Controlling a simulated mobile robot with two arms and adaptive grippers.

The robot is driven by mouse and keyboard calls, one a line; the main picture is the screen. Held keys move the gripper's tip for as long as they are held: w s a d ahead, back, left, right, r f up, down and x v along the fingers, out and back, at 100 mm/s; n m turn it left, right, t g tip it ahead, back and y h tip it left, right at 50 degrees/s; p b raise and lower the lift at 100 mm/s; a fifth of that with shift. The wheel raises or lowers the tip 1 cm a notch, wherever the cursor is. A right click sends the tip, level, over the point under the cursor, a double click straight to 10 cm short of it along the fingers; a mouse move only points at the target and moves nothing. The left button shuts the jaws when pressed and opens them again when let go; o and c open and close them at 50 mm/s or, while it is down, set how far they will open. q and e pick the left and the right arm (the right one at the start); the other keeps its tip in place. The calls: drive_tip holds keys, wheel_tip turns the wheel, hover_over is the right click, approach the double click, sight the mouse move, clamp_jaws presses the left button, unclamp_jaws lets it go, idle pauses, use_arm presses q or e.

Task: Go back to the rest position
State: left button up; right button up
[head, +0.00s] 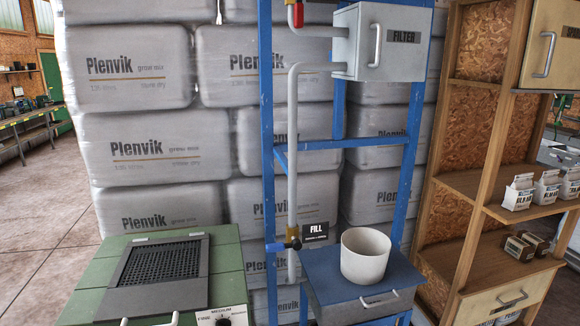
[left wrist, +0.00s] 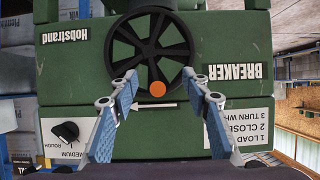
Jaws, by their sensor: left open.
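My left gripper (left wrist: 159,76) shows in the left wrist view with its two blue fingers spread apart. Nothing is held between them. A black spoked wheel (left wrist: 180,50) on a green breaker machine (left wrist: 245,40) is in front of it. The wheel's round orange knob (left wrist: 157,90) appears between the fingers in the picture, and neither finger is closed on it. Neither gripper shows in the head view. My right gripper is in no view.
The head view shows a green machine with a dark grate (head: 165,262), a blue fill stand (head: 338,278) bearing a white pot (head: 365,255), a filter box (head: 375,45) and wooden shelving (head: 478,180). Stacked Plenvik bags (head: 140,150) stand behind. Floor is clear at left.

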use_arm(q)
drive_tip(key=shift+s+d, duration=0.1)
drive_tip(key=shift+s, duration=0.4)
drive_tip(key=s+d+f+m+g+h+b, duration=0.1)
drive_tip(key=s+d+f+g+b, duration=0.3)
drive_tip(key=s+f, duration=0.75)
drive_tip(key=s+d+f+m+g+h+b, duration=0.15)
drive_tip(key=s+d+f, duration=0.35)
drive_tip(key=s+f, duration=0.65)
drive_tip(key=s+d+f+m+g+b, duration=0.1)
drive_tip(key=s+d+f+g+b, duration=0.1)
drive_tip(key=s+f, duration=0.6)
drive_tip(key=s+d+f+m+g+b, duration=0.1)
drive_tip(key=s+d+f+g+b, duration=0.2)
drive_tip(key=s+f, duration=0.6)
drive_tip(key=s+g+b, duration=0.1)
drive_tip(key=s, duration=0.7)
drive_tip(key=shift+d+m, duration=0.3)
drive_tip(key=shift+m, duration=0.05)
drive_tip(key=shift+h, duration=0.25)
